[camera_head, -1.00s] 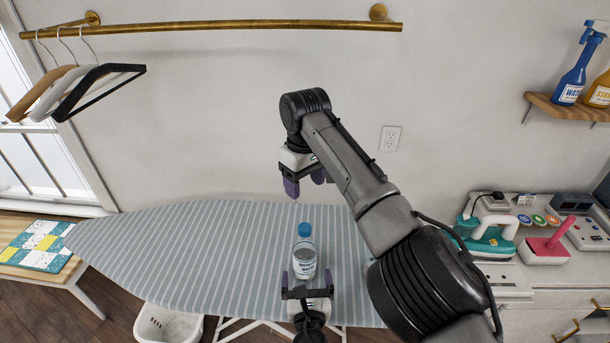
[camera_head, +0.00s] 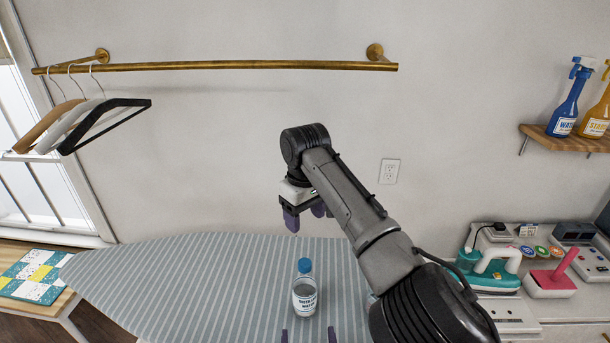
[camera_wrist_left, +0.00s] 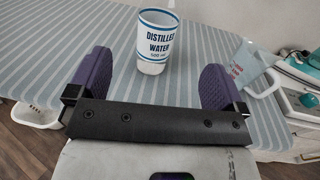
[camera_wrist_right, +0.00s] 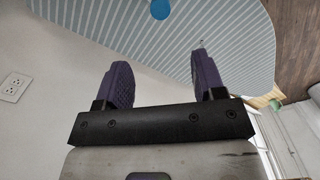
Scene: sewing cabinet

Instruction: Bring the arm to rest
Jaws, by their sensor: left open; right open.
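A clear bottle of distilled water (camera_head: 305,297) with a blue cap stands upright on the striped ironing board (camera_head: 200,285). My left gripper (camera_head: 308,335) is open at the bottom edge of the head view, just on the near side of the bottle. In the left wrist view the bottle (camera_wrist_left: 154,42) shows beyond and between the open fingers, apart from them. My right gripper (camera_head: 305,214) is open and empty, pointing down above the board's far edge. The right wrist view shows its spread fingers (camera_wrist_right: 158,84) and the blue cap (camera_wrist_right: 160,9) farther off.
A teal iron (camera_head: 490,270) and a pink-handled tool (camera_head: 551,280) sit on the right counter. Hangers (camera_head: 80,122) hang from a brass rail (camera_head: 230,67). A white basket (camera_wrist_left: 35,116) is below the board.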

